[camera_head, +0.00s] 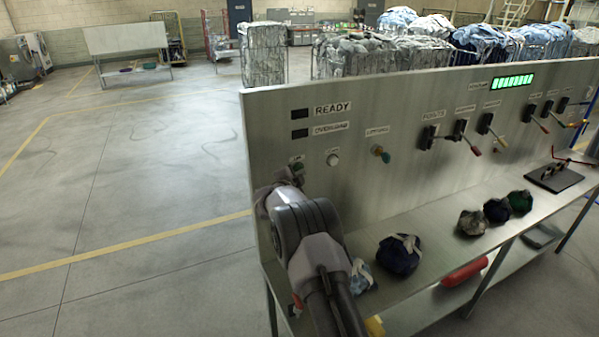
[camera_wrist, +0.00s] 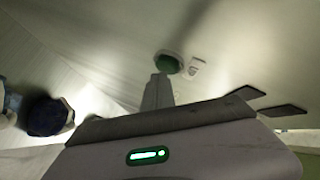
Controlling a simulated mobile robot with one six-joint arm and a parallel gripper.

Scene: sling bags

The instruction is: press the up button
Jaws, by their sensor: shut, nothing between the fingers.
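The up button is a round green button on the upright grey panel (camera_head: 420,90). In the head view it (camera_head: 299,168) shows just past the end of my arm, under a small label. In the wrist view the green button (camera_wrist: 168,62) sits at the tip of my gripper (camera_wrist: 159,80), with a white label (camera_wrist: 194,68) beside it. My gripper is shut and empty. Its tip overlaps the button's lower edge in the wrist view. I cannot tell whether it touches. In the head view my arm hides most of the gripper.
Several levers line the panel further right. Bundles, including a dark blue one (camera_head: 399,254), lie on the bench shelf below. The floor (camera_head: 120,190) at left is clear.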

